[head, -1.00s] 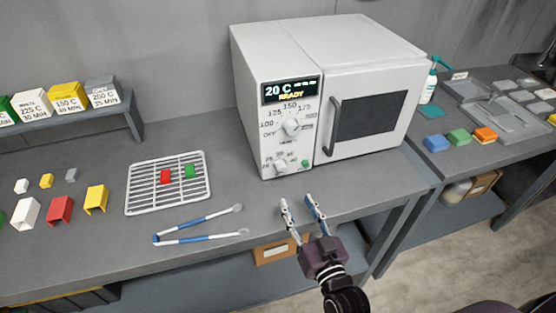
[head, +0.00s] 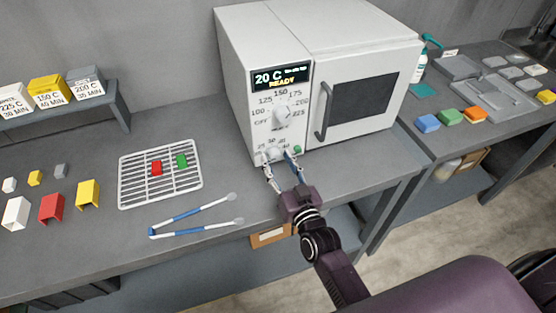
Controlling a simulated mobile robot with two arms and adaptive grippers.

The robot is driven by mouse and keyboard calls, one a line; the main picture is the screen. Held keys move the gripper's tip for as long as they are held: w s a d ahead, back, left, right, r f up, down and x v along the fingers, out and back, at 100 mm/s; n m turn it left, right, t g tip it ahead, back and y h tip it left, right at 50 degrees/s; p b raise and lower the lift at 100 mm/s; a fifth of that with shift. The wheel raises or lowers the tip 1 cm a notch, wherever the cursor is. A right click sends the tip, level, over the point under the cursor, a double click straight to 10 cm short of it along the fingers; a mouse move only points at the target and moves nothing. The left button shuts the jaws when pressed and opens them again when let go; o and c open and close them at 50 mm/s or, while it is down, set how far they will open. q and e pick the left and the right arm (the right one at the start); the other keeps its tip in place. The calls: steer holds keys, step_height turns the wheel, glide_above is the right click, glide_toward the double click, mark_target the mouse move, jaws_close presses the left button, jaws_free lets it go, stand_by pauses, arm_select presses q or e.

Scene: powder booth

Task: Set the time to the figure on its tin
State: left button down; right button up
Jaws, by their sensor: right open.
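The white oven (head: 265,80) stands on the bench with its door shut. Its display (head: 281,77) reads 20 C and READY. The upper temperature dial (head: 281,117) is in plain view. The lower time dial (head: 273,154) is partly hidden by my right gripper (head: 280,158), which is open with its fingertips at either side of the dial; I cannot tell if they touch it. Labelled tins stand on the shelf: a white one (head: 14,101) reading 225 C, a yellow one (head: 49,93) reading 150 C, and a grey one (head: 87,87) reading 200 C, 35 MIN. My left gripper is out of view.
A wire rack (head: 160,190) holds a red and a green piece. Blue-handled tongs (head: 195,214) lie in front of it. Small coloured blocks and brackets lie at left. A second bench at right has a grey tray (head: 490,97), several coloured blocks and a pump bottle (head: 421,62).

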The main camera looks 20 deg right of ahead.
jaws_close()
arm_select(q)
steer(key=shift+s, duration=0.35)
arm_select(e)
steer(key=m, duration=0.4)
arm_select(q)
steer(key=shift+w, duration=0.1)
arm_select(e)
steer(key=shift+f+m, duration=0.1)
steer(key=shift+m, duration=2.2)
jaws_free()
